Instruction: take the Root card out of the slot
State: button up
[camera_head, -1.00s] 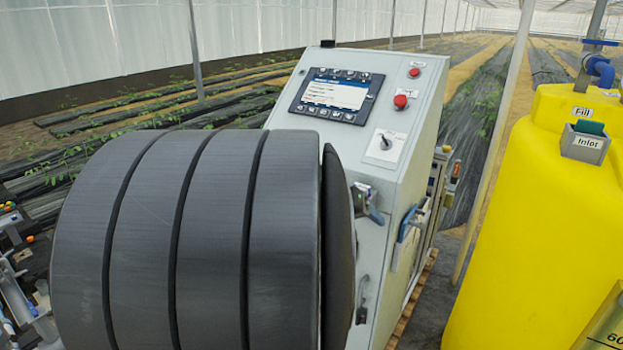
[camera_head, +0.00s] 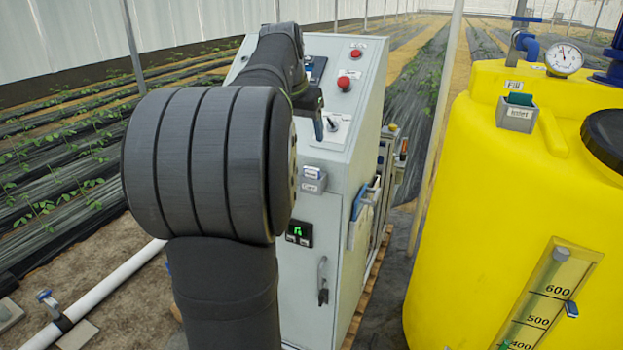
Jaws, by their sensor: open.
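No card with a readable "Root" label shows. My gripper (camera_head: 318,124) is mostly hidden by my own arm. Its visible end points down beside the cabinet's sloped panel, above the grey holder and apart from it. It is open, and I see nothing held.
The grey cabinet (camera_head: 325,240) has red buttons (camera_head: 344,83), a rotary switch, a door handle (camera_head: 322,280) and a blue-and-white part (camera_head: 361,204) on its right side. The yellow tank (camera_head: 470,200) stands right, with a gauge (camera_head: 564,59). A white pipe (camera_head: 105,290) runs lower left.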

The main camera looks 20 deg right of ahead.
aim_at(311, 169)
jog(key=x, duration=1.3)
jog(key=c, duration=1.1)
